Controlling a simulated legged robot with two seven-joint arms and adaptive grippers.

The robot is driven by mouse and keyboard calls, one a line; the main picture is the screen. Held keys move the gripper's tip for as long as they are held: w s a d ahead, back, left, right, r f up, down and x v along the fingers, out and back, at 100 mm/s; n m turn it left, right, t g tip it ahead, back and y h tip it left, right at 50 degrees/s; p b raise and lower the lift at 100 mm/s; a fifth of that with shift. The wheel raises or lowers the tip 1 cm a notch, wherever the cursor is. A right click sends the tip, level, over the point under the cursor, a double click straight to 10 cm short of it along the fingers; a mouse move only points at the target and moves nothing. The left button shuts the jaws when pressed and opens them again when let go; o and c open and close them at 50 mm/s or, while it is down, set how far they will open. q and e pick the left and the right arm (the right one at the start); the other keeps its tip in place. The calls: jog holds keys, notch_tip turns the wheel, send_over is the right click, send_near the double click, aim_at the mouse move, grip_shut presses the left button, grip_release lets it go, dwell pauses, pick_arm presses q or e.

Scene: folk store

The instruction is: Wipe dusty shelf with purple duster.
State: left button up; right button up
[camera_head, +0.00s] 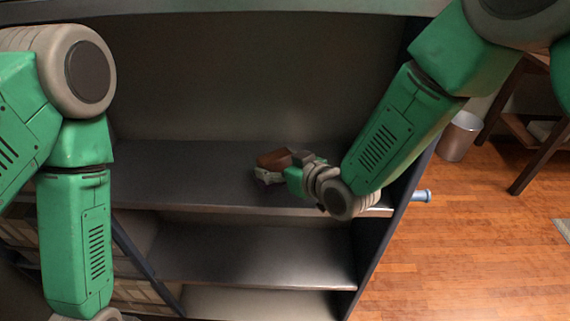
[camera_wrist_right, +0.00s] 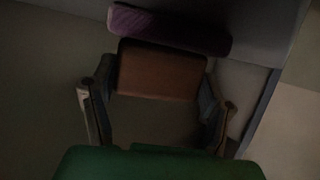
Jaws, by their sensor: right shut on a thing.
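The purple duster has a brown block-shaped back (camera_head: 273,158), and its purple pad (camera_wrist_right: 170,29) shows along the far side in the right wrist view. My right gripper (camera_head: 284,171) is shut on the brown block, with one finger on each side of it. The duster is at the upper dark shelf (camera_head: 180,170), right of the middle. Whether the pad touches the shelf surface is not clear. Dust cannot be made out. My left arm hangs at the left, and its gripper is outside the frame.
A lower shelf (camera_head: 250,257) is empty. The dark right side panel (camera_head: 378,245) stands close to my right forearm. A light-blue cylinder (camera_head: 422,196) sticks out beyond it. A metal bin (camera_head: 460,136) stands on the wooden floor (camera_head: 470,250). The upper shelf's left part is clear.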

aim_at(253, 174)
jog(key=shift+a, duration=2.9)
jog(key=shift+a+b, duration=0.3)
jog(key=shift+a, duration=0.25)
jog(key=shift+f, duration=0.1)
jog(key=shift+d+p, duration=0.3)
jog(key=shift+d, duration=5.15)
notch_tip(253, 174, up, 6)
jog(key=p, duration=0.4)
